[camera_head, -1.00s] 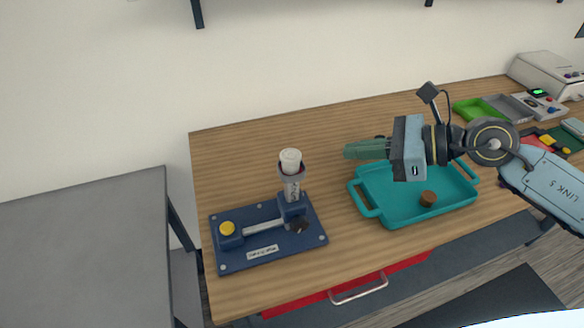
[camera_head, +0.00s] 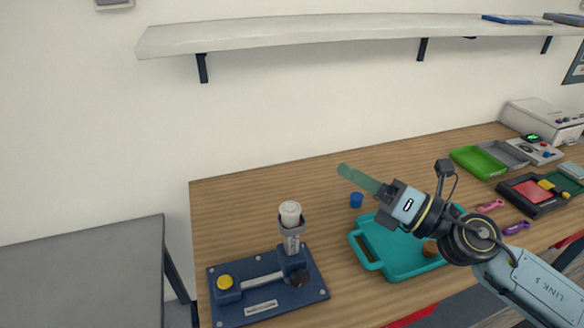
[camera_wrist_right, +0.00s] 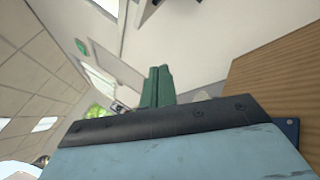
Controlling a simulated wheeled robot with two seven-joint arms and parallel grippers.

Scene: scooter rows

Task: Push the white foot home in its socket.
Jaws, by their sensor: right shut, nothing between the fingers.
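The white foot (camera_head: 290,212) stands upright in the socket (camera_head: 292,228), a pale cup on the blue fixture (camera_head: 262,312). Its upper part shows above the socket rim; how deep it sits I cannot tell. My right gripper (camera_head: 344,171) is to the right of the foot and apart from it, its green fingers shut and empty, pointing up and left. In the right wrist view the shut fingers (camera_wrist_right: 160,72) point at the wall and ceiling. A pale patch beside them is too hidden to name. My left gripper is not in view.
A teal tray (camera_head: 368,255) lies right of the fixture with a brown piece (camera_head: 430,248) at it. A blue cup-like piece (camera_head: 356,200) stands behind. A shelf (camera_head: 300,35) runs along the wall above. The table left of the foot is clear.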

